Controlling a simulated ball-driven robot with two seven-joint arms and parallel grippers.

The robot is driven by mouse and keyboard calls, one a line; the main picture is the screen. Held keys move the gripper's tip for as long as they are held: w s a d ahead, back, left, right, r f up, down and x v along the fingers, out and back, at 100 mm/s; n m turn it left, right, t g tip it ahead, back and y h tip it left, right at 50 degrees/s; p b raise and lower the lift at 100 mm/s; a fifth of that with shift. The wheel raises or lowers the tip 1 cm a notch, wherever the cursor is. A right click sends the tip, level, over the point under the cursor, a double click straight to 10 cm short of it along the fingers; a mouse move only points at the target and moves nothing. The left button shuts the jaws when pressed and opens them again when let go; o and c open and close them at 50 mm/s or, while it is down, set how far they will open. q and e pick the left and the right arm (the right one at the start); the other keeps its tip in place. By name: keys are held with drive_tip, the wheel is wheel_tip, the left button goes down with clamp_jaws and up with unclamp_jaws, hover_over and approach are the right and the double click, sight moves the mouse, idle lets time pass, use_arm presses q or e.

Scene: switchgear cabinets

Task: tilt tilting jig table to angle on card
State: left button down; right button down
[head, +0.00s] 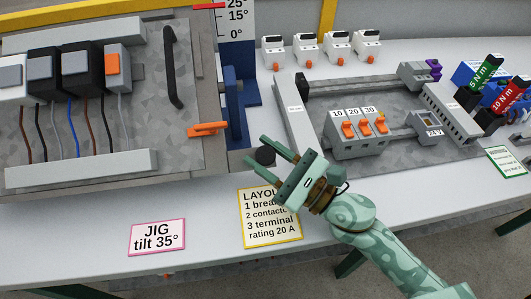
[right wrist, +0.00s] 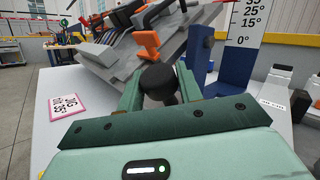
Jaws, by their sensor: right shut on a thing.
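The tilting jig table (head: 185,100) is a grey speckled board at the left, and it looks tilted in the right wrist view (right wrist: 125,70). It carries a black bar handle (head: 172,66) and an orange lever (head: 208,129). The pink-edged card (head: 157,237) reads "JIG tilt 35°". My right gripper (head: 272,150) is shut on a round black knob (head: 264,156), also between the fingers in the right wrist view (right wrist: 158,80). My left gripper is out of view.
A yellow-edged layout card (head: 268,218) lies on the bench below my right gripper. To the right stands a grey panel (head: 390,150) with orange-switched breakers (head: 358,132). Several white devices (head: 320,46) line the back. Torque drivers (head: 485,75) stand at the far right.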

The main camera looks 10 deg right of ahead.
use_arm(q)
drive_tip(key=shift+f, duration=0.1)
use_arm(e)
drive_tip(key=shift+f, duration=0.3)
drive_tip(key=c, duration=1)
unclamp_jaws()
drive_tip(key=shift+a+r, duration=0.1)
